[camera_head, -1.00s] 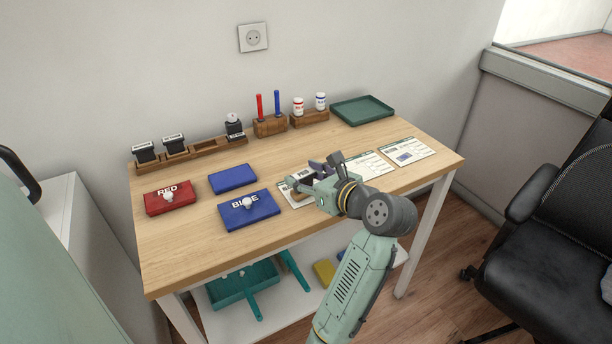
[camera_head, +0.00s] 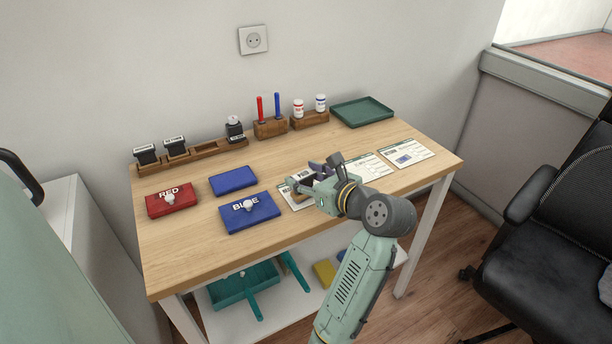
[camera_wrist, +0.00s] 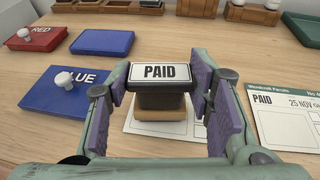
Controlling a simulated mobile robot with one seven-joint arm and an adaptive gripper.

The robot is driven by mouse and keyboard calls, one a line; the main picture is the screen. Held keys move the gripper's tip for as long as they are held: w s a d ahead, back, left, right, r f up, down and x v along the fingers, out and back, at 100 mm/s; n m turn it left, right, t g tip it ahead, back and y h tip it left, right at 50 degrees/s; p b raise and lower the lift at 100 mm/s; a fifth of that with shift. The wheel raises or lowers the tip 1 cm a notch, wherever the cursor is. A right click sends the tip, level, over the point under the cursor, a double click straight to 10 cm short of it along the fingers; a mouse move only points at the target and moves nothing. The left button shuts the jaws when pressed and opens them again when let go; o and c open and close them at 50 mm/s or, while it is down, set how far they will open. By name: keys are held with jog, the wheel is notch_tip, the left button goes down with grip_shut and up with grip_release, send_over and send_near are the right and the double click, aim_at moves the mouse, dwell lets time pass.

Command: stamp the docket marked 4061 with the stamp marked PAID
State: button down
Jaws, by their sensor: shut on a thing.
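My gripper (camera_wrist: 160,100) is shut on the PAID stamp (camera_wrist: 160,73), a black-topped stamp with a white label and a wooden lower part. The stamp is upright between the purple finger pads, over a white docket (camera_wrist: 135,124). I cannot tell whether it touches the paper. My gripper (camera_head: 315,175) covers much of this docket (camera_head: 288,193) in the head view, and its number is hidden. A second docket (camera_wrist: 290,125) lies to the right, reading PAID and 25 NOV; its number is cut off after a 4.
A red pad (camera_head: 171,201), a blue pad (camera_head: 249,212) and a plain blue block (camera_head: 233,180) lie left of my gripper. A wooden rack (camera_head: 205,149) with other stamps, a pen block (camera_head: 270,128), small bottles and a green tray (camera_head: 362,111) line the back.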

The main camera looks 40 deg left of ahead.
jog(key=shift+r+p, duration=2.45)
jog(key=shift+r, duration=0.1)
jog(key=shift+f, duration=0.1)
